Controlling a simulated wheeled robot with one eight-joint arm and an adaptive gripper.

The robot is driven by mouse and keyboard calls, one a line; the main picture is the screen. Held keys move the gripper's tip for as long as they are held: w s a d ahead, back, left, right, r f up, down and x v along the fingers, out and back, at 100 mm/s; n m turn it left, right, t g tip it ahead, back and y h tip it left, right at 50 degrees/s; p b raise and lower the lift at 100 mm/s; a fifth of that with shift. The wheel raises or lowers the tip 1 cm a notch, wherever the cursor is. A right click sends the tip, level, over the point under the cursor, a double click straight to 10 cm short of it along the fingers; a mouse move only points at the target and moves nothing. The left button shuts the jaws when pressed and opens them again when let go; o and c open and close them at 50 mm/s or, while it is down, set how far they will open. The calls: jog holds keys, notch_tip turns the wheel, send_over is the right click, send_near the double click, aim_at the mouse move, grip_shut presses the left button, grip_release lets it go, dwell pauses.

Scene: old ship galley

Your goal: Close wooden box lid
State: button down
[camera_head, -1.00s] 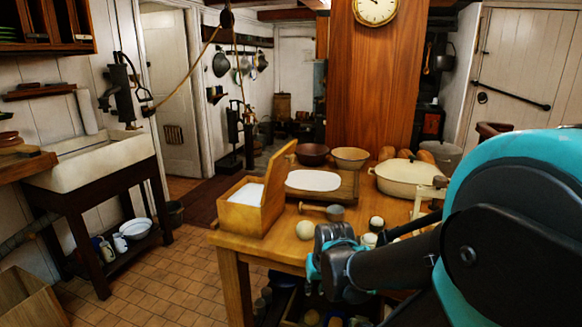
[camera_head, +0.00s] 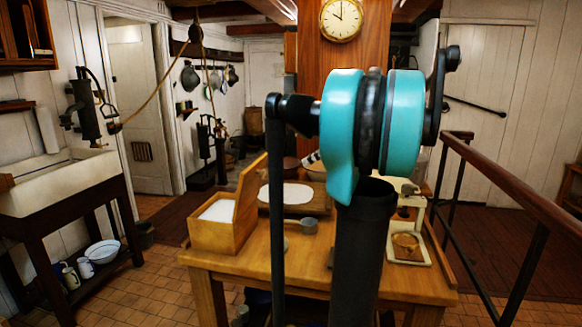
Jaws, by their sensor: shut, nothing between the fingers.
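The wooden box (camera_head: 216,239) stands on the left part of the wooden table (camera_head: 260,262). Its lid (camera_head: 248,200) is open and stands up steeply, leaning a little outward along the box's right side. Something white (camera_head: 217,211) shows inside the box. My arm, with a big teal joint, rises in front of the camera over the table, to the right of the box. My gripper cannot be made out in this view.
A metal scoop (camera_head: 308,226) lies right of the box, before a board with a white oval (camera_head: 290,194). A scale (camera_head: 409,248) stands at the table's right. A railing (camera_head: 500,175) runs along the right. Tiled floor is free at left. My arm hides the table's middle.

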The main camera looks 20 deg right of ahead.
jog(key=a+r+x, duration=0.1)
jog(key=r+x, duration=0.1)
jog(key=x, duration=1)
jog(key=shift+w+a, duration=0.25)
jog(key=shift+w, duration=0.2)
jog(key=shift+r, duration=0.15)
